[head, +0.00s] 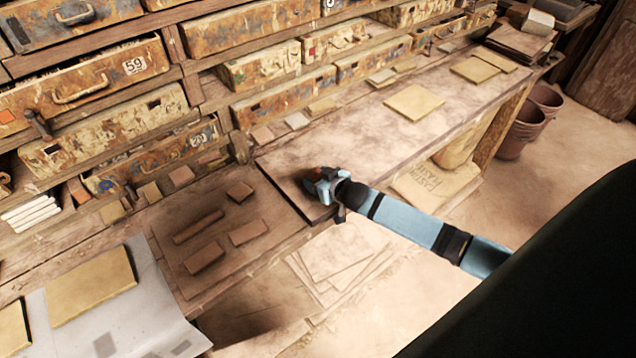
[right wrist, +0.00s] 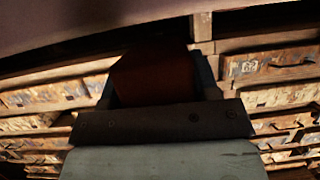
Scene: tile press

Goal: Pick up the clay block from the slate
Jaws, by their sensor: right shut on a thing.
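My right gripper (head: 324,186) is at the middle of the head view, above the near edge of the bench. In the right wrist view it is shut on a reddish-brown clay block (right wrist: 155,76), which sits between the two fingers. In the head view I cannot make out the held block clearly. A dark brown board, which looks like the slate (head: 268,212), lies to the left of the gripper. On it lie several similar blocks, one of them here (head: 249,232), and a long clay bar (head: 198,226). My left gripper is not in view.
Worn drawers (head: 145,135) line the back of the bench. A yellowish tile (head: 413,102) lies on the pale bench surface to the right. Another tile (head: 91,284) lies on a pale sheet at lower left. Stacked pots (head: 522,132) stand on the floor at right.

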